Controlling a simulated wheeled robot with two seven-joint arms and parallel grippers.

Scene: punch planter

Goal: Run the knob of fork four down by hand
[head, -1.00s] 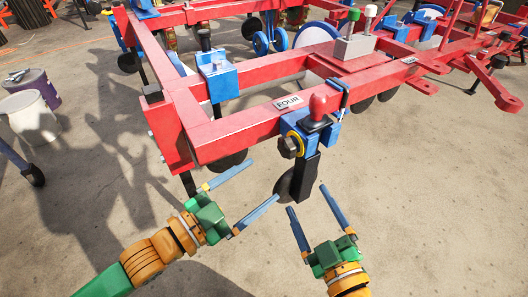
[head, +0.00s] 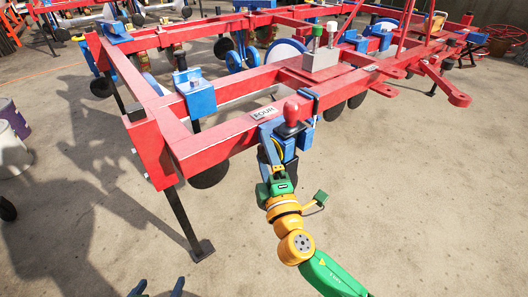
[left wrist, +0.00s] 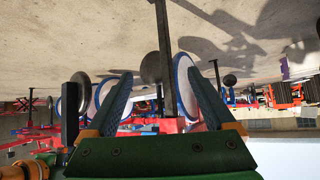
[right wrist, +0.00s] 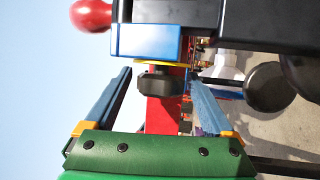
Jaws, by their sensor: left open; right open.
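The FOUR label (head: 264,114) sits on the red frame beside fork four's blue clamp (head: 272,132). A red ball-shaped knob (head: 291,112) stands on top of the clamp; it also shows in the right wrist view (right wrist: 90,14). A dark faceted knob (right wrist: 157,86) with a yellow ring (right wrist: 160,64) is on the clamp's side. My right gripper (right wrist: 161,78) is open, with one finger on each side of the dark knob; contact cannot be told. In the head view the right gripper (head: 277,160) hides most of this knob. My left gripper (head: 158,287) is open and empty, low at the bottom edge.
The red frame (head: 225,132) spans the view, with a support leg (head: 185,215) left of fork four. A grey box with levers (head: 321,60) is on the frame. A white bucket (head: 10,150) stands at far left. The floor in front is clear.

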